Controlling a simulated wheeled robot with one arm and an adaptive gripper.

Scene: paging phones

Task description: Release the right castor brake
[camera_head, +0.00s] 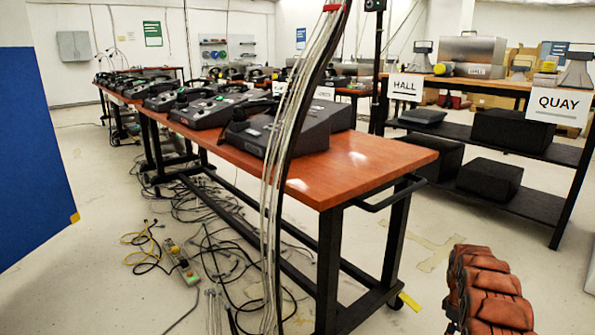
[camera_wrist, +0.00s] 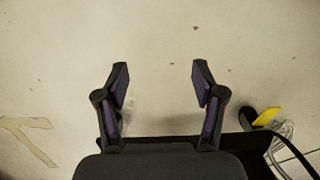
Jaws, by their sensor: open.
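The wooden-topped table (camera_head: 350,170) stands on black metal legs. A dark castor (camera_head: 394,299) is at the foot of its right leg, with a flat yellow brake tab (camera_head: 410,302) sticking out just above the floor. In the wrist view, a yellow tab (camera_wrist: 267,116) beside a dark castor (camera_wrist: 247,118) shows right of my gripper (camera_wrist: 160,76). My gripper is open and empty over bare floor, its two fingers wide apart and not touching the tab. It does not show clearly in the head view.
Loose cables (camera_head: 225,265) and a power strip (camera_head: 182,262) lie under and left of the table. A cable bundle (camera_head: 285,130) hangs before it. Paging phones (camera_head: 285,130) stand on top. A black shelf (camera_head: 490,140) stands at right. Floor right of the table is open.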

